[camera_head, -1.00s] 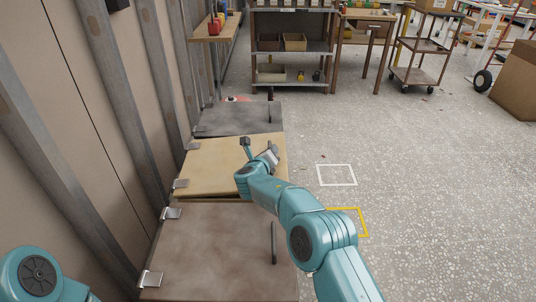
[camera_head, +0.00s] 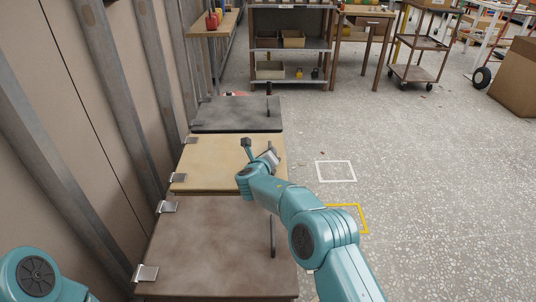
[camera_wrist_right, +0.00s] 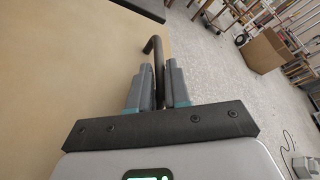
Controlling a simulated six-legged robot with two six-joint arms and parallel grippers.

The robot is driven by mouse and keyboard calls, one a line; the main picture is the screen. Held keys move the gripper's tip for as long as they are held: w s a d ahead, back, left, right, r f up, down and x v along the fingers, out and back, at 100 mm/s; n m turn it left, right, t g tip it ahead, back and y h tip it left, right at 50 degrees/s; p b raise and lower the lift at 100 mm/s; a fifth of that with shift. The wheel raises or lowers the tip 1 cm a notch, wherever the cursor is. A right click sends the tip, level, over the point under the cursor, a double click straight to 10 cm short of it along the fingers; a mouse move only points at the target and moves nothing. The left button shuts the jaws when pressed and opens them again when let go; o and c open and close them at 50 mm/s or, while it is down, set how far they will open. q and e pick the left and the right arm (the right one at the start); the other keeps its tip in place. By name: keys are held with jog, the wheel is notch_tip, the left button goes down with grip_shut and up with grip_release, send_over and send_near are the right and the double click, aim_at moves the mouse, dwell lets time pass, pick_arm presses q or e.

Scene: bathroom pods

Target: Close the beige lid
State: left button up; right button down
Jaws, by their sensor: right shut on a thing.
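The beige lid (camera_head: 210,160) lies nearly flat between a grey lid and a brown lid, with metal hinges on its left side. I cannot tell whether any small gap is left under it. Its dark bar handle (camera_wrist_right: 152,45) stands at its right edge. My right gripper (camera_head: 274,153) is at that edge, its arm reaching in from the lower right. In the right wrist view the two fingers (camera_wrist_right: 159,85) are shut around the handle, with beige surface to the left. My left gripper is out of view; only a left arm joint shows at the lower left.
The grey lid (camera_head: 235,113) is beyond and the brown lid (camera_head: 205,245) is nearer, each with a dark handle. A wall with metal posts (camera_head: 120,100) runs along the left. Open speckled floor (camera_head: 440,190) lies to the right; shelves (camera_head: 292,50) stand at the back.

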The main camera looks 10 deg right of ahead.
jog(key=c, duration=1.2)
grip_release()
jog(key=shift+d+f, duration=0.15)
jog(key=shift+f, duration=0.15)
jog(key=shift+o, duration=0.2)
jog(key=shift+s+a+r, duration=0.1)
jog(key=shift+s+a, duration=0.1)
jog(key=shift+s, duration=0.05)
jog(key=p+v, duration=0.1)
jog(key=v, duration=1.4)
jog(key=shift+s+a+r, duration=0.1)
jog(key=shift+s+r, duration=0.15)
jog(key=shift+s, duration=0.1)
jog(key=shift+r+p, duration=0.1)
jog(key=shift+p, duration=0.2)
